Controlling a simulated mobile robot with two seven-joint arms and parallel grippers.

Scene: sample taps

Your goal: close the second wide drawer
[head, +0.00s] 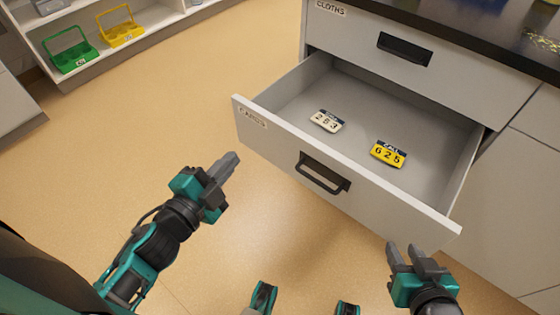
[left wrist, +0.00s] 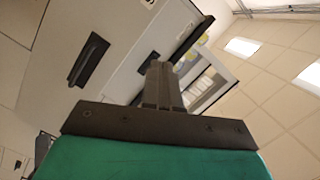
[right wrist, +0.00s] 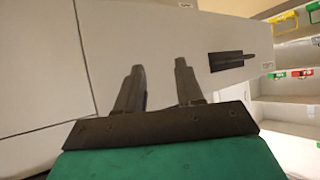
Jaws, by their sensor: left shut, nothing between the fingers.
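The wide drawer labelled CARDS (head: 275,155) stands pulled out below the drawer labelled CLOTHS (head: 440,70). It has a dark handle (head: 323,173) on its front. Inside lie a white card (head: 326,121) and a yellow card (head: 388,154). My left gripper (head: 230,160) is shut and empty, in front of the left half of the drawer front and apart from it. My right gripper (head: 408,248) is open and empty, near the right end of the drawer front; its two spread fingers also show in the right wrist view (right wrist: 160,80).
The CLOTHS drawer is shut under a dark countertop (head: 490,35). A shelf (head: 125,45) at the upper left holds a green carrier (head: 72,55) and a yellow carrier (head: 120,28). The floor (head: 190,110) left of the drawer is clear.

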